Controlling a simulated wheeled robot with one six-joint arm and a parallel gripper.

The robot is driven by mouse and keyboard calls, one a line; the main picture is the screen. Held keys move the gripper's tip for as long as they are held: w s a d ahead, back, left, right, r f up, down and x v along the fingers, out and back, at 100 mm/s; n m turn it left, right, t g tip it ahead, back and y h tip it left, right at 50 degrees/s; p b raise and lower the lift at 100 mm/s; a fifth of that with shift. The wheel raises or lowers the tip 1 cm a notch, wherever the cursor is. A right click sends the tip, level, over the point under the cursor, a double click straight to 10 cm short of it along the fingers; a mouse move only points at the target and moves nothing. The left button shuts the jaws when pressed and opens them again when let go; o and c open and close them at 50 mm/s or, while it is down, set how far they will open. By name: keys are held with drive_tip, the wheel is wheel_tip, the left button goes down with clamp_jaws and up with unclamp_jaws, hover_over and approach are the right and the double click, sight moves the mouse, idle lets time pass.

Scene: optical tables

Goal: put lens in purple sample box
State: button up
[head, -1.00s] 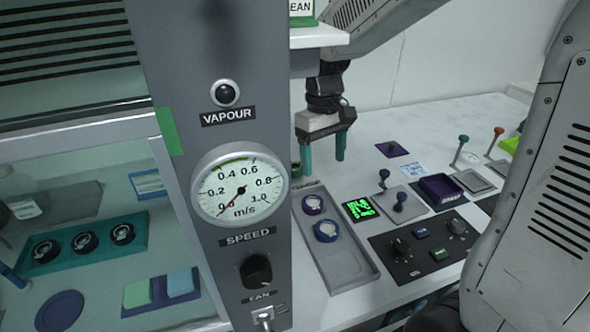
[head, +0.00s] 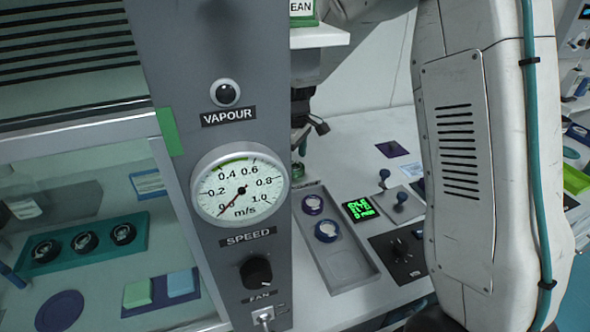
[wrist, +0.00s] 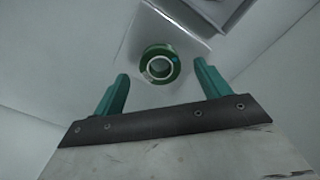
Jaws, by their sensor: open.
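A green ring-shaped piece with a pale centre (wrist: 160,63), which looks like a mounted lens, sits on a light plate in the wrist view. A sliver of green (head: 297,171) shows beside the grey column in the head view. My gripper (wrist: 161,75) is open and empty, its teal fingers either side of the ring in the picture; the ring appears beyond the fingertips. In the head view my gripper (head: 301,140) is mostly hidden behind the column. The purple sample box is hidden behind my arm in the head view.
The column with the speed gauge (head: 240,187) blocks the left.

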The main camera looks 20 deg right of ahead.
wheel_tip(320, 180, down, 2)
drive_tip(key=shift+f, duration=0.1)
drive_tip(key=c, duration=1.2)
drive_tip(key=shift+r, duration=0.6)
drive_tip(key=r, duration=0.1)
drive_tip(key=s+r, duration=0.1)
drive_tip(key=shift+r, duration=0.35)
drive_tip(key=s, duration=1)
drive_tip(key=s+r, duration=0.1)
drive_tip(key=s, duration=0.4)
drive_tip(key=shift+d+r, duration=0.1)
